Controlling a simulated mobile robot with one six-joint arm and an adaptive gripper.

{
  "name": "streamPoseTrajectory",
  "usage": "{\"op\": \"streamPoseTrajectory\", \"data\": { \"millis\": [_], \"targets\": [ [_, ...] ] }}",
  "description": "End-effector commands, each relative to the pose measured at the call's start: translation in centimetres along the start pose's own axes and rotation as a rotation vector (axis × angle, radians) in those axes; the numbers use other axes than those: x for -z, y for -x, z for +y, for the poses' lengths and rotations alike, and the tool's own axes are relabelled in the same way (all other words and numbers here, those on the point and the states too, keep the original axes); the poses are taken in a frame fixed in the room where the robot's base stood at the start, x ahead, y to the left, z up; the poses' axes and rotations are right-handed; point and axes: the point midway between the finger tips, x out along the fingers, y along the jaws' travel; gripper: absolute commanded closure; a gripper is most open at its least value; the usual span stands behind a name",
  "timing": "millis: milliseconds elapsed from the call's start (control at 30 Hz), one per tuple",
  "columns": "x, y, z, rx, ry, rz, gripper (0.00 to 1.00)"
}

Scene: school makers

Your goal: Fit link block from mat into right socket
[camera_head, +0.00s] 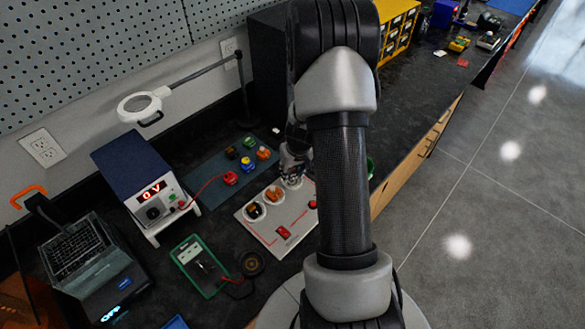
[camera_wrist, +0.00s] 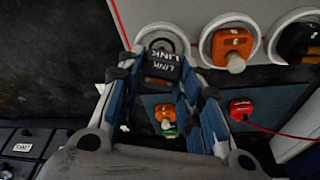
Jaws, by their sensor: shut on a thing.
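My gripper (camera_head: 293,163) is over the right end of the row of round sockets on the light panel (camera_head: 262,232), partly hidden by my arm in the head view. In the wrist view my gripper (camera_wrist: 165,84) is shut on the black link block (camera_wrist: 158,64), which bears white LINK lettering. The right socket (camera_wrist: 160,33) shows as a pale ring just behind the block. I cannot tell whether the block is above it or partly in it. The neighbouring sockets hold an orange block (camera_wrist: 232,45) and a black block (camera_wrist: 302,43).
The blue-grey mat (camera_head: 207,172) behind the panel holds several coloured blocks, including a red one (camera_head: 230,178) with a red lead. The lead runs to the power supply (camera_head: 150,190), which reads 0 V.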

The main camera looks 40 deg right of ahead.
Motion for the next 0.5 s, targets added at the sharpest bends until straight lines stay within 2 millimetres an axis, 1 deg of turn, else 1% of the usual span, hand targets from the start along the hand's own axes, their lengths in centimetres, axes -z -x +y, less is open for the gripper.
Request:
{"op": "streamPoseTrajectory", "data": {
  "millis": [33,167,500],
  "targets": [
    [-0.22,-0.84,0.01,0.0,0.0,0.0,0.84],
    [-0.4,-1.56,0.02,0.0,0.0,0.001,0.84],
    [-0.39,-1.6,0.03,-0.001,0.0,0.001,0.84]
  ]
}}
